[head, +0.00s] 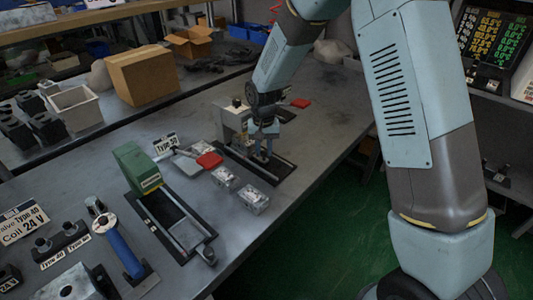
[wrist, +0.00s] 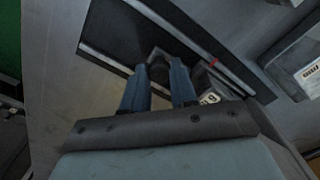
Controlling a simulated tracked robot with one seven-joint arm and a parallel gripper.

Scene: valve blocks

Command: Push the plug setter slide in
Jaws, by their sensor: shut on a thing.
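A pale upright press (head: 232,118) stands at the far side of a black rail base (head: 283,172), which looks like the plug setter. My gripper (head: 264,156) points down over this base, in front of the press. In the wrist view my gripper (wrist: 158,68) is shut on a small dark grey knob (wrist: 158,58), which seems to belong to the slide. The dark base with its rails (wrist: 115,30) lies beyond the fingers. The slide itself is mostly hidden by my fingers, so how far in it sits is hard to tell.
Two silver valve blocks (head: 253,200) lie left of the base, near a red-ended lever (head: 209,160). A green press (head: 137,168) with its own rail frame and slide plate (head: 187,235) stands further left.

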